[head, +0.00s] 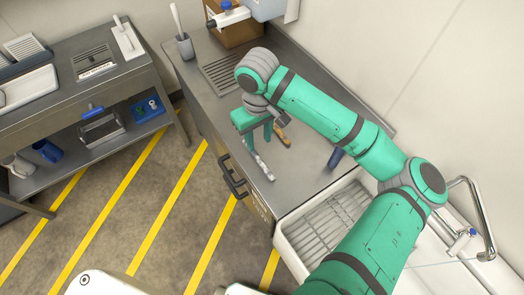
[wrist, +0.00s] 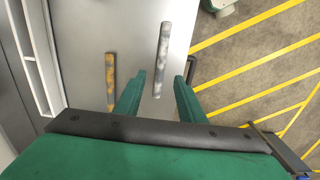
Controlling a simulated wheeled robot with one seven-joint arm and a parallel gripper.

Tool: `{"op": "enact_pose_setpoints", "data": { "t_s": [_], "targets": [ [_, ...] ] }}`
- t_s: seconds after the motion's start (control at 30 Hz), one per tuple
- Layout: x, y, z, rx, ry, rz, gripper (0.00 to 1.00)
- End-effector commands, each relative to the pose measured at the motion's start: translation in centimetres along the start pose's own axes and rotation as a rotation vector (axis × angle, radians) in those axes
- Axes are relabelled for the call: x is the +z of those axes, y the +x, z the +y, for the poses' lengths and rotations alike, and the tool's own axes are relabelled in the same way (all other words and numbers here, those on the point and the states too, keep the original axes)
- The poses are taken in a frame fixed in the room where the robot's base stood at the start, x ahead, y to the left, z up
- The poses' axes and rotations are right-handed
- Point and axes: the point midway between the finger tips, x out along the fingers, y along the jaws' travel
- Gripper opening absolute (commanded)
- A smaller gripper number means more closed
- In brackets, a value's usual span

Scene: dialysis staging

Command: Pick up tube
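A grey mottled tube (head: 264,168) lies on the metal counter near its front edge. In the wrist view this grey tube (wrist: 163,55) has its near end in the gap between my fingertips, with space on both sides. An orange-brown mottled tube (head: 282,135) lies to its right in the head view. In the wrist view the orange-brown tube (wrist: 110,80) is left of my left finger, outside the gap. My green gripper (head: 259,145) is open and empty, pointing down over the counter near both tubes. Its fingers (wrist: 159,80) are well apart. Its exact height above the counter is unclear.
The metal counter (head: 205,110) has a slotted grate (head: 222,73), a cup (head: 185,46) and a cardboard box (head: 235,33) at the back. A dark blue object (head: 336,158) lies beside my arm. A white basin (head: 322,215) adjoins the counter. A side cart (head: 100,85) stands left.

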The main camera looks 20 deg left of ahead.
Motion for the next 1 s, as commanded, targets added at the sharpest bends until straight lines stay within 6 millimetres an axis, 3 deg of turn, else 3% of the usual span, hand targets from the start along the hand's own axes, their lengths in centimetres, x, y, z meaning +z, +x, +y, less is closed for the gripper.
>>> {"op": "enact_pose_setpoints", "data": {
  "t_s": [0.2, 0.47, 0.8, 1.0],
  "targets": [
    [-0.1, 3.3, -0.2, -0.003, -0.005, -0.001, 0.36],
    [-0.1, 5.1, -0.1, -0.002, -0.002, 0.001, 0.36],
    [-0.1, 9.4, 0.1, -0.002, 0.001, 0.002, 0.36],
    [-0.1, 10.0, 0.1, -0.002, 0.000, 0.003, 0.36]
  ]
}}
